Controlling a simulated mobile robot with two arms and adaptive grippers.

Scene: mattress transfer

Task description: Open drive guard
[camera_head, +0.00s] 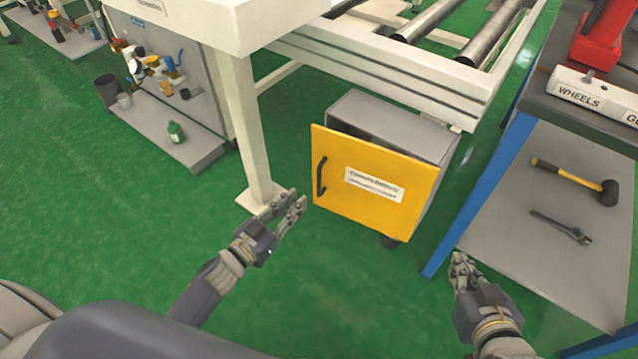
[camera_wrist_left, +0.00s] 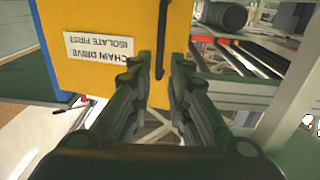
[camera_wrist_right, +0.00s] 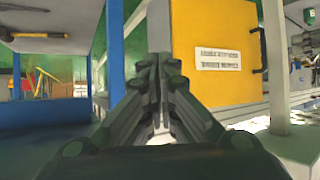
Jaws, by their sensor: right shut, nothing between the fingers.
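The drive guard is a yellow door (camera_head: 375,211) with a white chain drive label, on the front of a grey box (camera_head: 400,127). A dark gap shows behind its upper left edge, so it stands slightly ajar. Its black bar handle (camera_head: 320,177) is upright near the left edge. My left gripper (camera_head: 297,201) is open just left of and below the handle. In the left wrist view the handle (camera_wrist_left: 161,40) lines up between the open fingertips, with no clear contact. My right gripper (camera_head: 461,259) is shut and empty, right of the door; the door also shows in the right wrist view (camera_wrist_right: 215,25).
A white frame leg (camera_head: 240,130) stands left of the box. A shelf unit with a blue post (camera_head: 482,190), a mallet (camera_head: 575,182) and a wrench (camera_head: 562,227) is at right. Rollers (camera_head: 430,18) lie above the box. Green floor in front of the door is clear.

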